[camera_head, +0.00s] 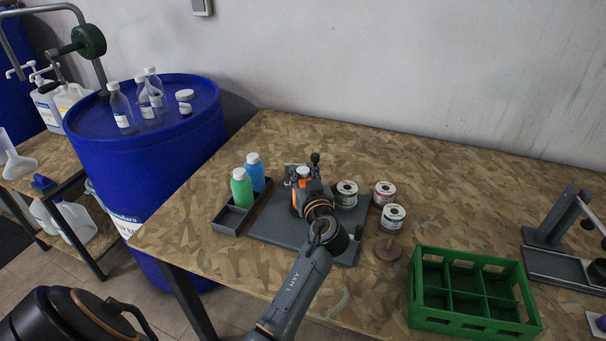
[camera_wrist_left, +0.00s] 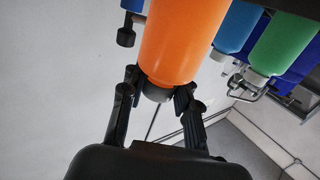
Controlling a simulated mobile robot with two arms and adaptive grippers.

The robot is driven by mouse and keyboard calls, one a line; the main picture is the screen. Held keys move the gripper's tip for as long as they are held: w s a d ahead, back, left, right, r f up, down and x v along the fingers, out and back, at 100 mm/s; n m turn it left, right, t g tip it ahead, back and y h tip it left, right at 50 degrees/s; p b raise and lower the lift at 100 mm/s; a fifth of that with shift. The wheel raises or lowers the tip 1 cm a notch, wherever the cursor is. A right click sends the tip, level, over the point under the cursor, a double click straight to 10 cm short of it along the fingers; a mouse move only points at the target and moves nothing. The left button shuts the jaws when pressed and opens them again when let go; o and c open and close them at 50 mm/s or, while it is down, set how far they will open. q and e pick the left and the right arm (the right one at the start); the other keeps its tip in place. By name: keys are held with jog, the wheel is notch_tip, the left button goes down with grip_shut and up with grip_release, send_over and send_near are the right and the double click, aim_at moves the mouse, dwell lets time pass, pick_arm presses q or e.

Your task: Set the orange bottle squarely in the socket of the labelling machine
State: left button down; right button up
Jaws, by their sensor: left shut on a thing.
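The orange bottle (camera_head: 297,197) with a white cap is over the grey plate of the labelling machine (camera_head: 268,227), mostly hidden behind my left gripper (camera_head: 304,188). In the left wrist view the orange bottle (camera_wrist_left: 183,38) fills the upper middle, its cap end toward the gripper. My left gripper (camera_wrist_left: 165,98) is shut on it near the cap, fingers at both sides. The machine's dark knob (camera_head: 315,158) stands just behind the bottle. The socket is hidden, so I cannot tell whether the bottle sits in it. My right gripper is not in view.
A dark tray (camera_head: 229,222) with green (camera_head: 241,188) and blue (camera_head: 255,172) bottles is left of the machine. Several label rolls (camera_head: 393,217) and a brown disc (camera_head: 388,249) lie at right. A green crate (camera_head: 419,300) is at front right.

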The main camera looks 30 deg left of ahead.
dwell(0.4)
pick_arm(q)
jog(key=c, duration=0.9)
grip_release()
jog(key=shift+f, duration=0.1)
jog(key=shift+s+d, duration=0.15)
jog(key=shift+d, duration=0.1)
jog(key=v, duration=0.7)
